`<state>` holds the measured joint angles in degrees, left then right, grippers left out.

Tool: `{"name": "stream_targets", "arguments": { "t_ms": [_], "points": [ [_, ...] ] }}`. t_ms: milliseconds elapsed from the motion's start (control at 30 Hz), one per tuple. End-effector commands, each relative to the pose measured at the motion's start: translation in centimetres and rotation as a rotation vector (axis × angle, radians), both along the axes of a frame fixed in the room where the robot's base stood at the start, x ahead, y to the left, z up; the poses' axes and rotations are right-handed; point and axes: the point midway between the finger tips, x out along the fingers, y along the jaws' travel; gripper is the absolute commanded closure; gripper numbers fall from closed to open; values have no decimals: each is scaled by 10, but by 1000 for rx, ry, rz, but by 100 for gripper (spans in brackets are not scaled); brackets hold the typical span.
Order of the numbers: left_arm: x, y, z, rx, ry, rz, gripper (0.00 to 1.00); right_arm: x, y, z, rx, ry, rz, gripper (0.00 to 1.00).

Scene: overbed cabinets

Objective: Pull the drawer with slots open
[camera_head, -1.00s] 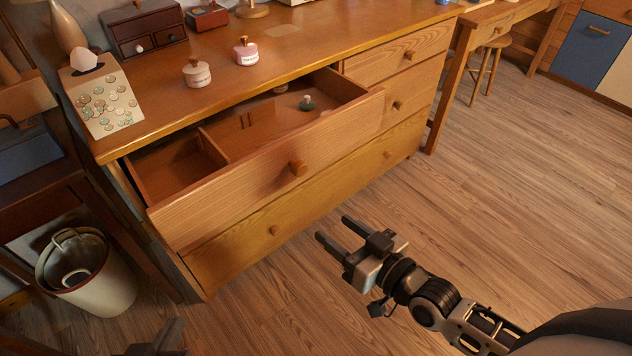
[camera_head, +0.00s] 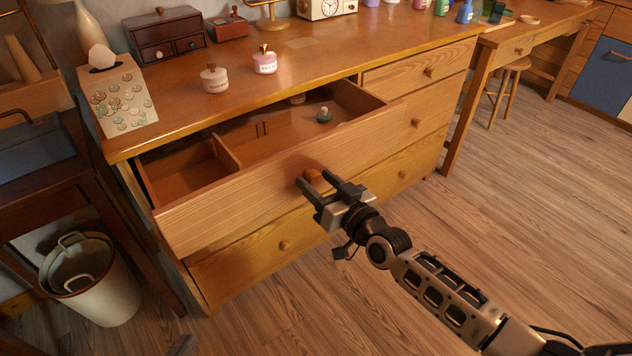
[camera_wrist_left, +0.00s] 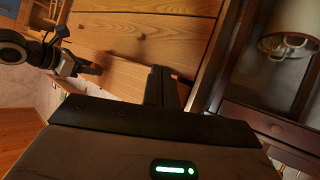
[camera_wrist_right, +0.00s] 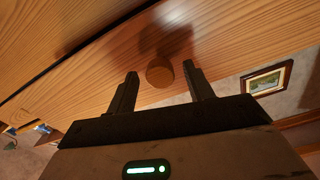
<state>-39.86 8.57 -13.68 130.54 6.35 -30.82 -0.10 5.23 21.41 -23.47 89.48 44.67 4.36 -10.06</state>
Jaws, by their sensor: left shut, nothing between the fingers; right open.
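The wide upper drawer (camera_head: 250,207) of the wooden dresser stands part-way out. Its inside shows a divider (camera_head: 227,154), dark slots and a small green-based item (camera_head: 324,115). The round wooden knob (camera_wrist_right: 160,73) is on its front. My right gripper (camera_wrist_right: 161,72) is open, with a finger on either side of the knob; I cannot tell whether they touch it. In the head view, the right gripper (camera_head: 314,181) partly covers the knob. My left gripper (camera_wrist_left: 160,85) is shut and empty, low in front of the dresser; only a dark sliver shows at the head view's bottom edge.
A wide lower drawer (camera_head: 235,270) is closed below. Smaller drawers (camera_head: 425,72) at the right are closed. Two lidded jars (camera_head: 265,62), a button-covered tissue box (camera_head: 122,95) and a small chest (camera_head: 165,38) stand on top. A white bin (camera_head: 95,285) is at the left. The floor (camera_head: 510,210) at the right is clear.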

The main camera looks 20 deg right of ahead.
Motion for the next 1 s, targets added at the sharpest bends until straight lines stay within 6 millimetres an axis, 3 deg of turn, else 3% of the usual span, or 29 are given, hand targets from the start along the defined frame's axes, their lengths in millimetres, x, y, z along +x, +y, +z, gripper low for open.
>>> {"name": "stream_targets", "arguments": {
  "t_ms": [167,433,467,633,800,1000],
  "points": [
    [3,-1,-6,2,7,-5,100,11,5,0,1,0,1,48],
    [4,-1,-5,3,3,-5,100,12,5,0,1,1,1,48],
    [4,-1,-5,2,2,-5,100,12,5,0,0,1,1,54],
    [4,0,-4,5,0,-6,100,11,5,0,0,1,1,100],
    [4,0,1,8,-2,-6,100,5,2,1,-1,3,0,100],
    [1,8,32,16,-53,16,100,-35,-3,1,-4,6,24,100]
  ]
}}
